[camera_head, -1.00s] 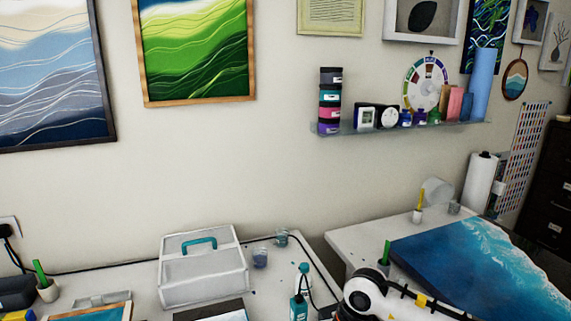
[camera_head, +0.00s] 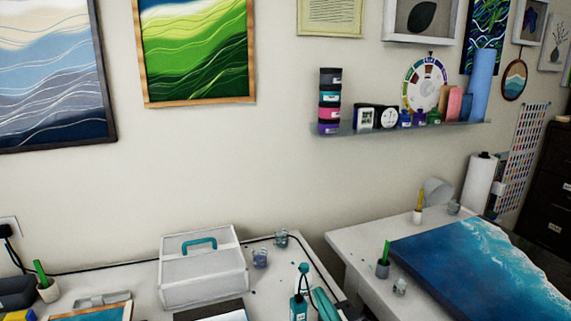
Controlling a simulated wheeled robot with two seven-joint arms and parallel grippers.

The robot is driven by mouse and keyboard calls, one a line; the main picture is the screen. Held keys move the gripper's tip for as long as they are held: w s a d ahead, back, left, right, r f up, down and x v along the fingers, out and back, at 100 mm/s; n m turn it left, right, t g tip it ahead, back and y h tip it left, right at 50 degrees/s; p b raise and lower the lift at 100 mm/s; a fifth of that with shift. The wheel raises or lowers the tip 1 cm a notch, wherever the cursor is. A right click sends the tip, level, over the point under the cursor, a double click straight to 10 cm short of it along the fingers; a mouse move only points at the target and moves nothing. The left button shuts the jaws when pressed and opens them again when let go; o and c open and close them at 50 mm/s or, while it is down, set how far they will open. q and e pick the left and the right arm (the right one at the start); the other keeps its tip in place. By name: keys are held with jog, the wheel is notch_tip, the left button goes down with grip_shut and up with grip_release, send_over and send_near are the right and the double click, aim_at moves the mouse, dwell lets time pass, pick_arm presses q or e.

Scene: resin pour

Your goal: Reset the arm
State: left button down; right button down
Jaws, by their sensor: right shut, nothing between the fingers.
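Only a small dark part that appears to be my right gripper (camera_head: 350,309) shows at the bottom edge, right of a teal object (camera_head: 325,304). It is shut and empty, and most of it is cut off by the frame. My right arm's white links are out of view. My left gripper is not in view.
The left table holds a white box with a teal handle (camera_head: 202,268), small cups (camera_head: 260,258), a teal bottle (camera_head: 298,302) and a black cable. A shelf (camera_head: 400,128) hangs above.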

jog(key=s+d+f+m+g+h, duration=0.3)
jog(key=d+f+m+h, duration=0.15)
jog(key=f, duration=0.25)
jog(key=s+d+f+m+g+h, duration=0.35)
jog(key=d+f, duration=0.25)
jog(key=f, duration=0.2)
jog(key=s+d+f+m+g, duration=0.1)
jog(key=s+d+f+g, duration=0.1)
jog(key=s+f+g, duration=0.5)
jog(key=s+d+f+m+g, duration=0.1)
jog(key=s+f+m+g, duration=0.15)
jog(key=s, duration=0.75)
notch_tip(320, 180, down, 30)
jog(key=s+g+b, duration=0.2)
jog(key=b, duration=0.1)
jog(key=s+d+f+n+b, duration=0.1)
jog(key=s+d+f, duration=0.2)
jog(key=s+f, duration=1.3)
jog(key=shift+d+f+g+b, duration=0.15)
jog(key=shift+f+g+b, duration=0.25)
jog(key=shift+f, duration=0.3)
